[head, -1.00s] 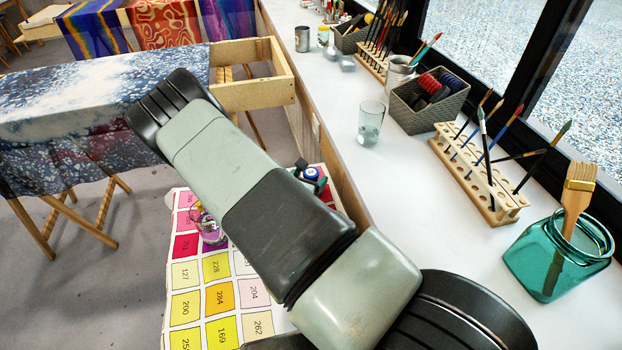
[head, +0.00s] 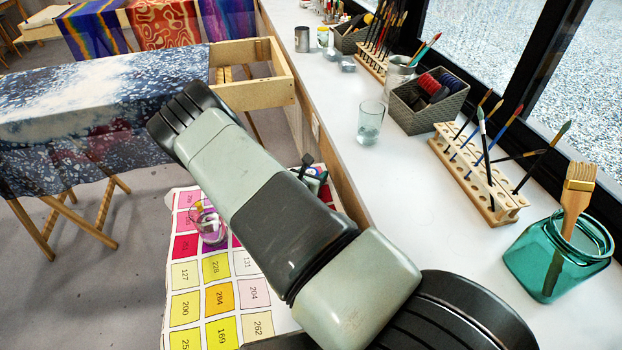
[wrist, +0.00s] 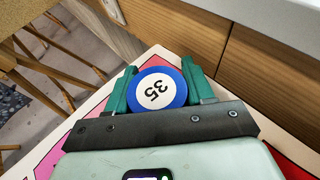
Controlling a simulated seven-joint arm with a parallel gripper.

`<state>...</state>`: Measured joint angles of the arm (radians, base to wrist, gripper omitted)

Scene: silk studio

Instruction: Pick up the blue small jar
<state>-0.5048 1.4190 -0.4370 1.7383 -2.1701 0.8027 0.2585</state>
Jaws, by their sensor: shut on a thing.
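The jar is mostly hidden there. I cannot tell from these views how far the jar is above the sheet.
A sheet of numbered colour squares (head: 215,268) lies under the arm. A clear glass (head: 207,224) with something pinkish stands on it. The white windowsill (head: 375,190) to the right holds a glass (head: 370,122), a brush rack (head: 475,175) and a teal jar (head: 558,262).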

